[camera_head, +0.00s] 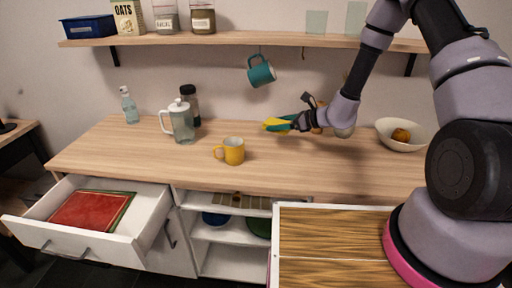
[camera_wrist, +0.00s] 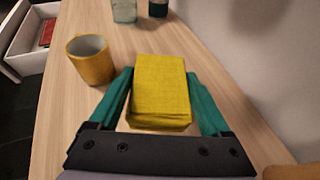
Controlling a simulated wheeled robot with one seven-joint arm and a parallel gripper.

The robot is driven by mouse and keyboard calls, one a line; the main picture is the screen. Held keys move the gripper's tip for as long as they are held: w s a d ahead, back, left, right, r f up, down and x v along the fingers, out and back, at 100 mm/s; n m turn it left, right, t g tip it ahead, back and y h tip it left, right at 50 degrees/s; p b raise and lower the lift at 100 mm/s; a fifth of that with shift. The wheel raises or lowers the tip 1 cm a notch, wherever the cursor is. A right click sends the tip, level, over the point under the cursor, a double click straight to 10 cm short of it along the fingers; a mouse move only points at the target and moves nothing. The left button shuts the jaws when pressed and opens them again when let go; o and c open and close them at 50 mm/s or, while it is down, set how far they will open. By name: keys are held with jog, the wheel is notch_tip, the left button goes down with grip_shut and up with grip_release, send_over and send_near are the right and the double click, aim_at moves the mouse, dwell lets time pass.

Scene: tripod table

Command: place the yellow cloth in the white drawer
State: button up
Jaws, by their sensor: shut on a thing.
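The yellow cloth (camera_wrist: 161,88) is a folded block between the two teal fingers of my gripper (camera_wrist: 162,95) in the wrist view. In the head view the yellow cloth (camera_head: 276,124) shows at the tip of my gripper (camera_head: 283,124), above the back of the wooden counter. My gripper is shut on it. The white drawer (camera_head: 148,225) is pulled open at the lower left, below the counter top. A red folded item (camera_head: 90,211) lies inside it, on something green. The drawer's corner also shows in the wrist view (camera_wrist: 24,48).
A yellow mug (camera_head: 234,152) stands on the counter (camera_head: 300,165), left of my gripper. A glass pitcher (camera_head: 183,122), a dark-lidded jar (camera_head: 190,100) and a bottle (camera_head: 129,106) stand farther left. A teal mug (camera_head: 261,72) hangs from the shelf (camera_head: 240,40). A bowl (camera_head: 417,142) stands right.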

aim_at(277, 150)
notch_tip(277, 150, down, 9)
dwell(0.4)
jog(key=shift+f, duration=0.15)
jog(key=o, duration=1.2)
jog(key=shift+c, duration=0.2)
